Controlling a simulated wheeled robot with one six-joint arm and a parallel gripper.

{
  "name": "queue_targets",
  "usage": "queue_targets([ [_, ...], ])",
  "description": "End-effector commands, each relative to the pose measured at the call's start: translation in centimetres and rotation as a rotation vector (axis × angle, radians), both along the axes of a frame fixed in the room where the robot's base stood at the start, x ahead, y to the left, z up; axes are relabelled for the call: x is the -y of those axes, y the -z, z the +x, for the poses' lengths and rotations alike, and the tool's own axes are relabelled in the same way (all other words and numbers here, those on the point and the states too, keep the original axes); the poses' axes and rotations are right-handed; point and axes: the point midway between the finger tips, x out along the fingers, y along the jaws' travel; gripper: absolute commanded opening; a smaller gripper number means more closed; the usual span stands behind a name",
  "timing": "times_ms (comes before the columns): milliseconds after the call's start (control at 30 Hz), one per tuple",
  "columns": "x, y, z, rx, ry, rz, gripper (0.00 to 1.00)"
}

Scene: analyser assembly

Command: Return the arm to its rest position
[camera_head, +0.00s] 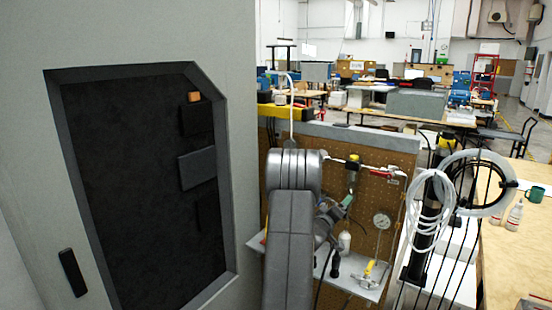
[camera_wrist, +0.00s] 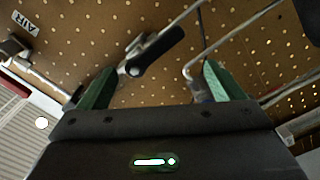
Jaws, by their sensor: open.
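My arm (camera_head: 290,235) stands in front of the pegboard in the head view, with its upper part bent over toward the right. My gripper (camera_wrist: 158,82) shows in the wrist view with its two green fingers spread apart and nothing held between them. Its outer end is only partly seen in the head view, as a small green part behind my arm. Beyond the fingers in the wrist view, a metal fitting with a black handle (camera_wrist: 158,52) lies in front of the pegboard. I cannot tell how far the fingers are from it.
A large grey cabinet (camera_head: 225,60) with a dark recessed panel fills the left. The pegboard (camera_head: 375,150) carries pipes, a gauge (camera_head: 381,220) and a red-handled valve (camera_head: 393,171). A shelf (camera_head: 368,291) juts out below. Coiled white hose (camera_head: 430,215) hangs at right.

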Motion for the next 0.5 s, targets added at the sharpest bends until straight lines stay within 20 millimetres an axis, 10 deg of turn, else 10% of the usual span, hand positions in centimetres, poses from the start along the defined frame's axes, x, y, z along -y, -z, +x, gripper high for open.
queue_targets([
  [500,-0.45,-0.95,0.28,0.279,-0.001,0.409,0.88],
])
